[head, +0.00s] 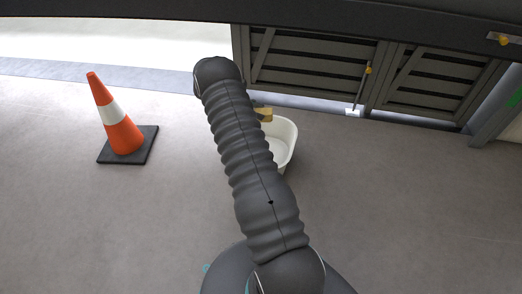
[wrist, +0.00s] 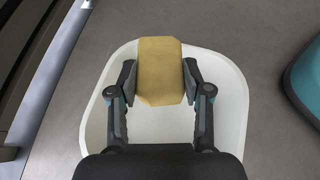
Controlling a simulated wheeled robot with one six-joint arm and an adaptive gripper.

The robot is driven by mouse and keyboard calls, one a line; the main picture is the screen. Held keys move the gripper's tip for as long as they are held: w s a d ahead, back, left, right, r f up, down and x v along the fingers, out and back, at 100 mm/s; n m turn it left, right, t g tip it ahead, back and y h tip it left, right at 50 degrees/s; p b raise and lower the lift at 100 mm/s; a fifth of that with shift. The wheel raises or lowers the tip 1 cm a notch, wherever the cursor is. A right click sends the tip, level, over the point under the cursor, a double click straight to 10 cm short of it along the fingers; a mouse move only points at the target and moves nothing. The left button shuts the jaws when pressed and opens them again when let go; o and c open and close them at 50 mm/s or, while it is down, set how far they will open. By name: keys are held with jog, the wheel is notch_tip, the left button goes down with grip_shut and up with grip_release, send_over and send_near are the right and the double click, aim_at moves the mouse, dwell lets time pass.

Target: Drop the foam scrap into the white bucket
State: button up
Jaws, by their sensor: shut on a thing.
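The foam scrap (wrist: 160,70) is a yellow-tan block between the fingers of my gripper (wrist: 160,80) in the wrist view. My gripper is shut on it, with one finger against each side. The white bucket (wrist: 234,100) lies below the scrap and the fingers in the wrist view, its open top facing the camera. The scrap's far end overlaps the bucket's far rim in this view. In the head view a bit of the scrap (head: 265,114) shows at the bucket (head: 287,150), beside my arm. My arm hides the gripper and the bucket's left part there.
An orange and white traffic cone (head: 117,115) on a dark base stands at the left of the head view. Dark slatted panels (head: 315,65) stand behind the bucket. The grey floor (head: 400,200) to the right is clear.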

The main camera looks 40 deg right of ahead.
notch_tip(320, 180, down, 6)
jog(key=b, duration=0.3)
jog(key=shift+f, duration=0.15)
jog(key=o, duration=0.8)
jog(key=shift+s, duration=0.1)
jog(key=v, duration=1.2)
jog(key=shift+m, duration=0.3)
